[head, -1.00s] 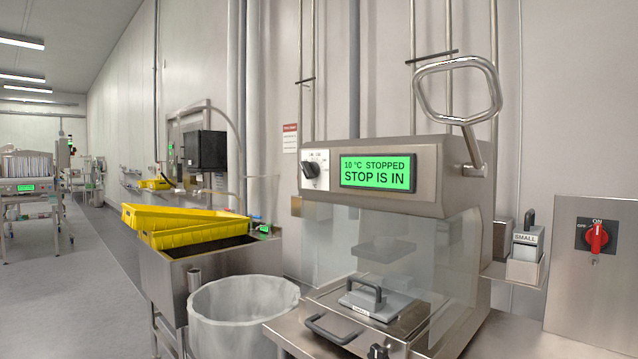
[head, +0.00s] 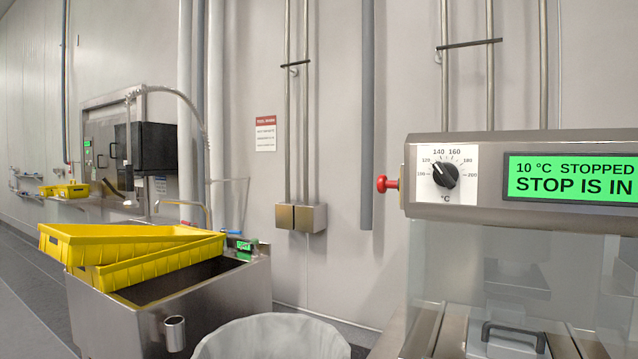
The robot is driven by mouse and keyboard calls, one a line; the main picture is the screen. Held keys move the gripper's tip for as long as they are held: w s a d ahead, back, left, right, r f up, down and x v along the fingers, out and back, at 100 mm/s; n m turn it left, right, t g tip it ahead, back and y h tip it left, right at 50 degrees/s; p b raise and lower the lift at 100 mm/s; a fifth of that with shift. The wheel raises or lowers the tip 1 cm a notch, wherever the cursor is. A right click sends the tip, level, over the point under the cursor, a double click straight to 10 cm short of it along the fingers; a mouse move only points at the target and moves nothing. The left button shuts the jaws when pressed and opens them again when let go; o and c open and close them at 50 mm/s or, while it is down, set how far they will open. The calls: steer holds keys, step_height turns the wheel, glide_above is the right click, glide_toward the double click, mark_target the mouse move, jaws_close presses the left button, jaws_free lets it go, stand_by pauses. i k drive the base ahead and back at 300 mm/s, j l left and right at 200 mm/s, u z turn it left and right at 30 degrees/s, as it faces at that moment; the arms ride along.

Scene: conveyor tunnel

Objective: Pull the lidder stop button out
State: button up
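The lidder (head: 465,214) is the steel machine at the right, with a clear front guard below its head. Its green display (head: 572,180) reads "10 °C STOPPED" and "STOP IS IN". The red stop button (head: 383,184) sticks out sideways from the left side of the lidder's head, beside the black temperature dial (head: 444,174). My gripper is not in view.
A lined white bin (head: 272,340) stands in front, left of the lidder. A steel sink (head: 165,310) with yellow crates (head: 150,245) is farther left. Wall boxes (head: 300,217) and pipes are behind. The space left of the button looks clear.

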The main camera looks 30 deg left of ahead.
mark_target(383, 182)
steer(key=j, duration=3.55)
steer(key=k+z, duration=0.05)
